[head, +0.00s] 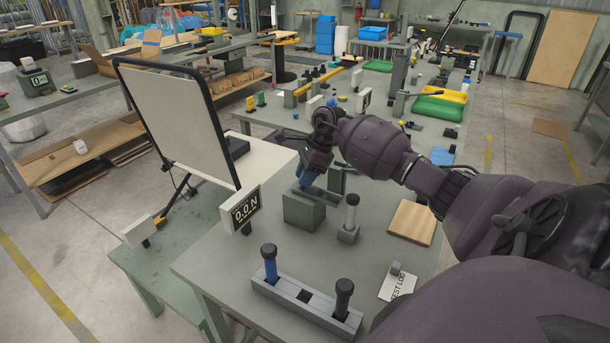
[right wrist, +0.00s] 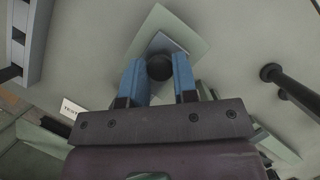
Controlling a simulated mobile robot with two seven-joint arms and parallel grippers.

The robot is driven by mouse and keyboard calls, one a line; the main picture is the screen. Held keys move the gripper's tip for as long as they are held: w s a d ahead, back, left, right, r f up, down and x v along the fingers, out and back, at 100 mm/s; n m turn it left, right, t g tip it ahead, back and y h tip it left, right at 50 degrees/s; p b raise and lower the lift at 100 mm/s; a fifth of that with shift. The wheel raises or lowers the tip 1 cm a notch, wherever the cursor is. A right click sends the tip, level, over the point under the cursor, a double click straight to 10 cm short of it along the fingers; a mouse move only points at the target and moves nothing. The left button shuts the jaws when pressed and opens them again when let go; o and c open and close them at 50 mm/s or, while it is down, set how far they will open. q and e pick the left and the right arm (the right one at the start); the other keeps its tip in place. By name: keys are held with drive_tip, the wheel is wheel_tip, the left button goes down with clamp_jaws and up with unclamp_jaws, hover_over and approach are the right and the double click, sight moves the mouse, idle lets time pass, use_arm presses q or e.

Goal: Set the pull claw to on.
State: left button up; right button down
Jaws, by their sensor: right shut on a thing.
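My right gripper (head: 306,176) is over a green-grey block (head: 303,212) on the near bench in the head view. In the right wrist view its two blue fingers (right wrist: 159,82) are closed on a dark round knob (right wrist: 159,67). The knob stands over a grey block on a pale green plate (right wrist: 152,29). In the head view the fingers and arm hide the knob. No part is plainly labelled as the pull claw, and I cannot tell its setting. My left gripper is not in view.
A display reading 0.0 N (head: 246,208) stands by the upright folding panel (head: 180,112). A dark post (head: 351,212) stands right of the block. A tan board (head: 411,222) lies farther right.

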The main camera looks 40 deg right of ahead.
sight(316, 195)
drive_tip(key=s, duration=0.1)
drive_tip(key=s+d, duration=0.1)
drive_tip(key=s, duration=0.2)
drive_tip(key=shift+s+d, duration=0.25)
drive_tip(key=shift+s, duration=0.25)
drive_tip(key=c, duration=1.2)
unclamp_jaws()
drive_tip(key=shift+s, duration=0.1)
drive_tip(key=o, duration=0.3)
drive_tip(key=shift+s+d, duration=0.1)
drive_tip(key=shift+s, duration=0.05)
drive_tip(key=shift+r, duration=0.1)
drive_tip(key=v, duration=1)
drive_tip(key=shift+r+b, duration=0.3)
drive_tip(key=shift+b, duration=0.05)
